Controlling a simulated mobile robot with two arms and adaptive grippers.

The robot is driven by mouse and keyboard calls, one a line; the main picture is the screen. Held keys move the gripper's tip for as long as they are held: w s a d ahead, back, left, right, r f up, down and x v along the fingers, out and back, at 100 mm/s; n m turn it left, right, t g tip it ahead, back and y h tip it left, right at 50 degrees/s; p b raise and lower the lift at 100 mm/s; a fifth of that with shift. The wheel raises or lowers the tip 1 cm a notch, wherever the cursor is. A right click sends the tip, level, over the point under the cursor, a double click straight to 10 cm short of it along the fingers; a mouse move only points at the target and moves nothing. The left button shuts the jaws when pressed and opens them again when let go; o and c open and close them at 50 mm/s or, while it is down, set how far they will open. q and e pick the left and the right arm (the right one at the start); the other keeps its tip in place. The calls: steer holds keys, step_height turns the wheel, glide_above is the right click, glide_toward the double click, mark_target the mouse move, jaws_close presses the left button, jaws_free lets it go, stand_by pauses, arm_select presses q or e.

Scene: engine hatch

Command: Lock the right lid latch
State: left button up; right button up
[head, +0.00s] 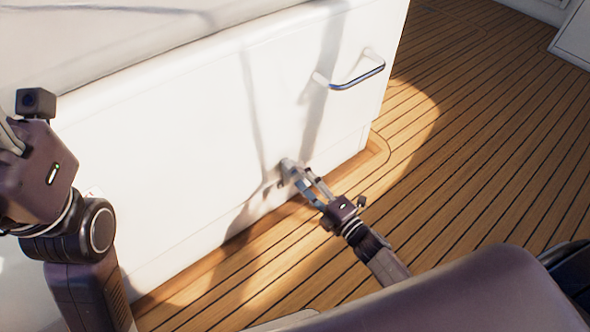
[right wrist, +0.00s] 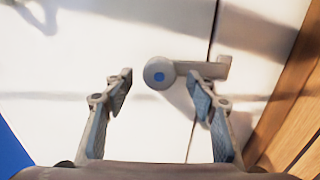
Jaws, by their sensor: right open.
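The lid latch (head: 287,166) is a small grey fitting low on the white hatch front. In the right wrist view the latch (right wrist: 159,73) shows a round hub with a blue dot and a lever running right across a seam, partly hidden by a fingertip. My right gripper (head: 302,180) is open at the latch; in its wrist view its fingers (right wrist: 158,88) stand on either side of the hub, the right fingertip overlapping the lever. I cannot tell whether it touches. My left gripper (head: 12,136) is cut off at the left edge, its fingers mostly out of view.
The white hatch body (head: 190,130) fills the left and middle. A metal bar handle (head: 358,76) sticks out above and right of the latch. The striped wooden floor (head: 480,140) is clear to the right. A white cabinet (head: 575,40) stands at the top right corner.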

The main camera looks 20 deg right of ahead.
steer(key=v, duration=0.7)
stand_by(0.4)
